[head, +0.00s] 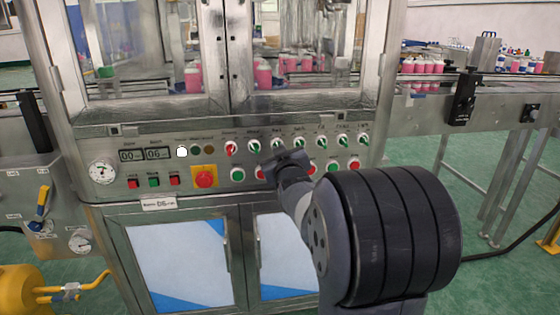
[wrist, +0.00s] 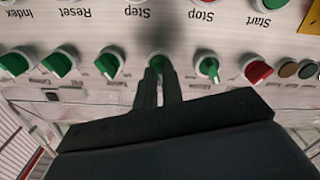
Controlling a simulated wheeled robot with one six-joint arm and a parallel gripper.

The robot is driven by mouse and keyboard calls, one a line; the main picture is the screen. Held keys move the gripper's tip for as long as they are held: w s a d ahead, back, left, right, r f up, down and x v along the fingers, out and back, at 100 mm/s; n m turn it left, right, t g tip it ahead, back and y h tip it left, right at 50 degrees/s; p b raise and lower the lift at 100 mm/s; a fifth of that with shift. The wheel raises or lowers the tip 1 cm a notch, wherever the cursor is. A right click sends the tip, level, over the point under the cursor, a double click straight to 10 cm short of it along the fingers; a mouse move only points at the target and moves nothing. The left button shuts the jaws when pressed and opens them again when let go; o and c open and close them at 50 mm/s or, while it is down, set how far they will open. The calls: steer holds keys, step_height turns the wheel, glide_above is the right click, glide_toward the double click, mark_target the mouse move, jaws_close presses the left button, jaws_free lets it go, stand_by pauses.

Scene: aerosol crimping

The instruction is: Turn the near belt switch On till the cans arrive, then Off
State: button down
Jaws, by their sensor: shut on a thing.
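The switch panel (head: 215,165) on the machine front carries a row of rotary switches, one red at the left end and several green. My gripper (wrist: 159,72) is shut on the green knob (wrist: 160,61) of the third switch from the left in the head view, two to the left of the red one in the wrist view. Its label is too small to read, so I cannot tell if it is the near belt switch. In the head view my gripper (head: 282,158) partly covers the panel there. Pink cans (head: 425,66) stand on the right belt (head: 425,83).
Push buttons run below, including a large red button (head: 204,180) on a yellow plate. More pink cans (head: 263,77) stand behind the machine's glass.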

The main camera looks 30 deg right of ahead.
steer(key=shift+n+b, duration=0.7)
steer(key=shift+n, duration=0.4)
steer(key=c, duration=1.5)
jaws_free()
steer(key=shift+c, duration=0.2)
steer(key=shift+s, duration=0.1)
steer(key=p+v, duration=0.1)
steer(key=v, duration=0.9)
steer(key=shift+s, duration=0.3)
steer(key=shift+a, duration=0.1)
